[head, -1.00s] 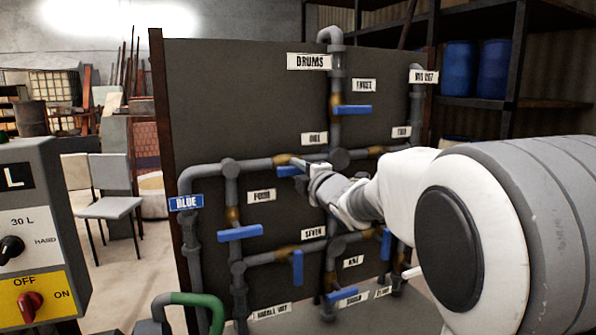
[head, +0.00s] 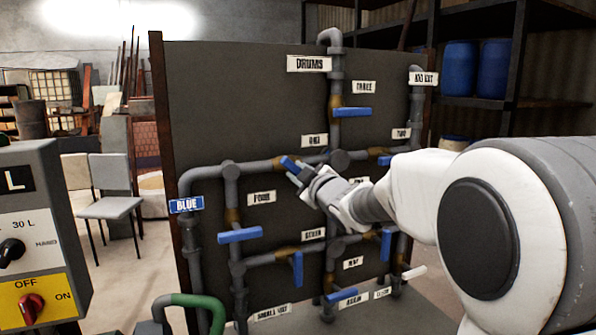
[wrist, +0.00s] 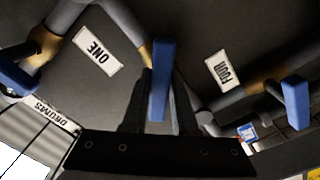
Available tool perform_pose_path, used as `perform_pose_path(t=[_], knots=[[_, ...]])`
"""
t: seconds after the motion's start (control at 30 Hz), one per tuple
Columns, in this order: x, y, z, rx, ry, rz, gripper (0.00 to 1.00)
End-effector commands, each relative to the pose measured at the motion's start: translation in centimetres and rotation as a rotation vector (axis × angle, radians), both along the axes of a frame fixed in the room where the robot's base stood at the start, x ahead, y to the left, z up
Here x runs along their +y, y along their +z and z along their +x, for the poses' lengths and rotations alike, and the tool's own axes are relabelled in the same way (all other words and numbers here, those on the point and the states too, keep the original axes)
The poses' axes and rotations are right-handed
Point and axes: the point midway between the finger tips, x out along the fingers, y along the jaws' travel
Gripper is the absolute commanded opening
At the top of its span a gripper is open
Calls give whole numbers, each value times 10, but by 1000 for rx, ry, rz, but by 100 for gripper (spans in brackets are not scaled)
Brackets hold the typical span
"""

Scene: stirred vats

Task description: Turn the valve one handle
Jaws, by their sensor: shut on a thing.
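The valve one handle (head: 289,163) is a blue lever on a brass valve in the upper horizontal pipe, below the label ONE (head: 314,140). In the head view it slants down to the right, at an angle to the pipe. My gripper (head: 297,172) is shut on its free end. In the wrist view the blue handle (wrist: 161,80) stands upright in the picture between the dark fingers of my gripper (wrist: 160,100). The label ONE (wrist: 97,54) lies to its left there. The fingertips are partly hidden by the handle and the dark gripper body.
Other blue handles sit close by: three (head: 351,113), four (head: 240,235) and one below the label SEVEN (head: 298,268). A grey control box (head: 38,230) stands at the left. The dark panel (head: 250,90) stands close behind the pipes.

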Motion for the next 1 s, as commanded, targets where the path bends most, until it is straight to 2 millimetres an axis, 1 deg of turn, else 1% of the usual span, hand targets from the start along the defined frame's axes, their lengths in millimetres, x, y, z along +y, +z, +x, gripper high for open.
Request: perform_pose_path(t=[0.6, 0.8, 1.0], knots=[[-1, 2, 0, 219, -1, 524, 0], [0, 1, 0, 271, -1, 646, 0], [0, 1, 0, 303, -1, 727, 0]])
